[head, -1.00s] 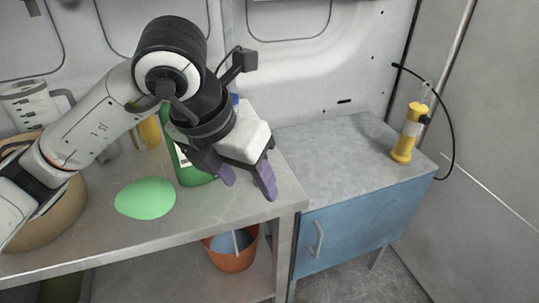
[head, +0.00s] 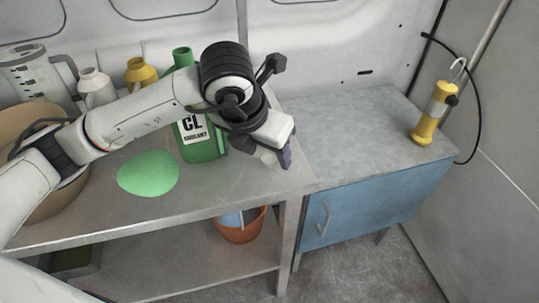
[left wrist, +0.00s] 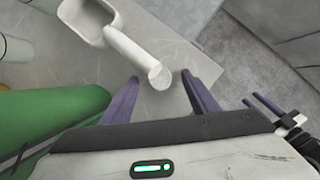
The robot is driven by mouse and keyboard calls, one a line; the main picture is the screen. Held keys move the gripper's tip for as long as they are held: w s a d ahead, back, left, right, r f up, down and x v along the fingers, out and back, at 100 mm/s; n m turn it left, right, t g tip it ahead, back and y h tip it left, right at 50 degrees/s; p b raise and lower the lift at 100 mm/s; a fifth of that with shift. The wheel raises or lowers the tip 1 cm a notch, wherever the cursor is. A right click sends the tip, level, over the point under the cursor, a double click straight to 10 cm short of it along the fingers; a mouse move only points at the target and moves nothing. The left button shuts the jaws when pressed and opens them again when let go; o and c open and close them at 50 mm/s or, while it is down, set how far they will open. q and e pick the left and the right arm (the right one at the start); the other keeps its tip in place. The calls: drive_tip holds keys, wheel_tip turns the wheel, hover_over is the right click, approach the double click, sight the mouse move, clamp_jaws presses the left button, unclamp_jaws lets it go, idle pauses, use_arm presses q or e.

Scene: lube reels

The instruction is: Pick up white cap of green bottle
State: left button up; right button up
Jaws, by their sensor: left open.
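The green bottle (head: 200,148) with a "CL coolant" label stands upright on the metal bench, partly behind my left arm. Its top (head: 182,56) looks green; I see no white cap on it. In the left wrist view a green body (left wrist: 55,120) fills the lower left. My left gripper (head: 284,156) is to the right of the bottle, low over the bench's right end, with its purple fingers open. In the left wrist view, the round end of a white scoop-like thing's handle (left wrist: 135,55) shows between the fingertips (left wrist: 160,77); contact cannot be told.
A green disc (head: 148,174) lies at the bench front. White (head: 95,88) and yellow-topped (head: 140,73) bottles and a clear jug (head: 35,72) stand behind. An orange bucket (head: 240,229) is below. A blue cabinet (head: 375,195) with a yellow lamp (head: 430,120) stands right.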

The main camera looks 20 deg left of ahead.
use_arm(q)
drive_tip(key=shift+w+f, duration=0.1)
drive_tip(key=shift+f, duration=0.1)
drive_tip(key=c, duration=1.1)
drive_tip(key=shift+r, duration=0.15)
